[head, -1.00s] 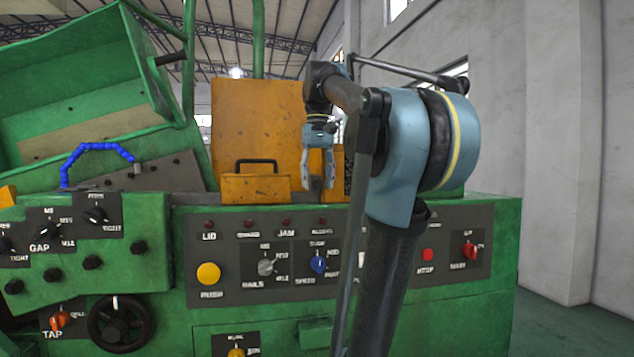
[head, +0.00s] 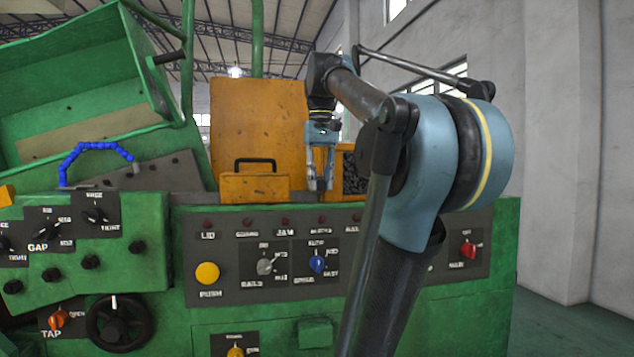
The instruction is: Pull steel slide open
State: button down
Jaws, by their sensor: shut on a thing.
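My gripper (head: 320,184) points straight down in front of the orange panel, just above the top edge of the control panel. Its fingers are close together, shut on a small dark piece between the tips that looks like the grip of the steel slide. The fingers hide most of this piece, and the slide's body cannot be made out. I cannot tell how far the slide is open.
An orange box (head: 254,188) with a black handle stands left of my gripper. A tall orange panel (head: 250,120) rises behind. The green machine's control panel (head: 222,265) with buttons and knobs lies below. A green tilted bin (head: 85,90) is at upper left.

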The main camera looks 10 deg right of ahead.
jog(key=shift+s, duration=0.2)
jog(key=c, duration=1.3)
grip_release()
jog(key=shift+s, duration=0.15)
jog(key=shift+r, duration=0.6)
notch_tip(320, 180, up, 11)
jog(key=shift+f, duration=0.1)
